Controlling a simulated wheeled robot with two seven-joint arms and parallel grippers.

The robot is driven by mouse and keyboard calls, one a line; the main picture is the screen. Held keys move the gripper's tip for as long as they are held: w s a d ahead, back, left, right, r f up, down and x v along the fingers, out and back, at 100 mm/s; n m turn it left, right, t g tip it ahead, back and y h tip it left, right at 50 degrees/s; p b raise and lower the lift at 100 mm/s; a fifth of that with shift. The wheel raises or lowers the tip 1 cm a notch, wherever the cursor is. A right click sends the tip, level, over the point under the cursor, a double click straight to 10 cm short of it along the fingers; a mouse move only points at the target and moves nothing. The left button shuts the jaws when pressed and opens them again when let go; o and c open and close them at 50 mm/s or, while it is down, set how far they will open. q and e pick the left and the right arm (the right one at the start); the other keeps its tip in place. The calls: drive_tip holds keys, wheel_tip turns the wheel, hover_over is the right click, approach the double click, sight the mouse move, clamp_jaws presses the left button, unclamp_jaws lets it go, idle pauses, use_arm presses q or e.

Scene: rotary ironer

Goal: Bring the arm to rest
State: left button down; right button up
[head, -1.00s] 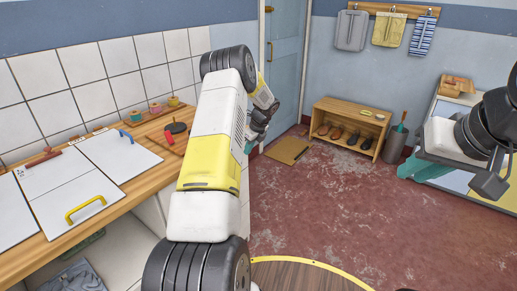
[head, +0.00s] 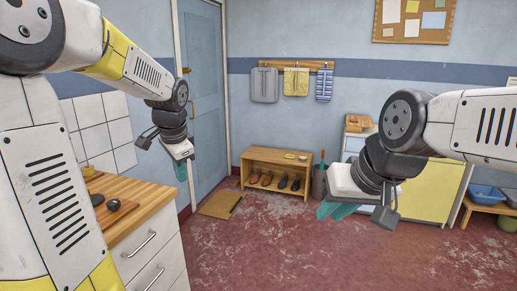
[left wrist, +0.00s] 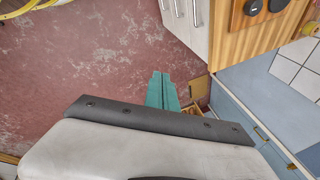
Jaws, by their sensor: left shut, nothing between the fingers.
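My left gripper (head: 181,172) hangs in the air at the left of the head view, in front of the blue door and to the right of the counter's end. Its teal fingers (left wrist: 161,92) are together and empty in the left wrist view, above the red floor. My left arm comes in from the upper left, bent at the elbow. My right gripper (head: 338,209) is in the air at right of centre, its teal fingers pointing down and left. I see nothing held in it, but its finger gap is not clear.
The wooden counter (head: 127,190) with drawers stands at the left, beside the blue door (head: 205,100). A shoe bench (head: 277,158) and a doormat (head: 220,205) are by the back wall. A yellow-fronted cabinet (head: 432,190) stands behind my right arm. The red floor between is clear.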

use_arm(q)
drive_tip(key=s+d+r+n+t+h, duration=0.1)
drive_tip(key=s+d+n, duration=0.2)
drive_tip(key=s, duration=0.7)
drive_tip(key=s+d+r+n+t+h, duration=0.1)
drive_tip(key=s+d+n, duration=0.3)
drive_tip(key=s, duration=0.6)
drive_tip(key=shift+s+d+n+h, duration=0.25)
drive_tip(key=shift+n+h, duration=0.35)
drive_tip(key=shift+n, duration=0.4)
drive_tip(key=shift+r, duration=0.1)
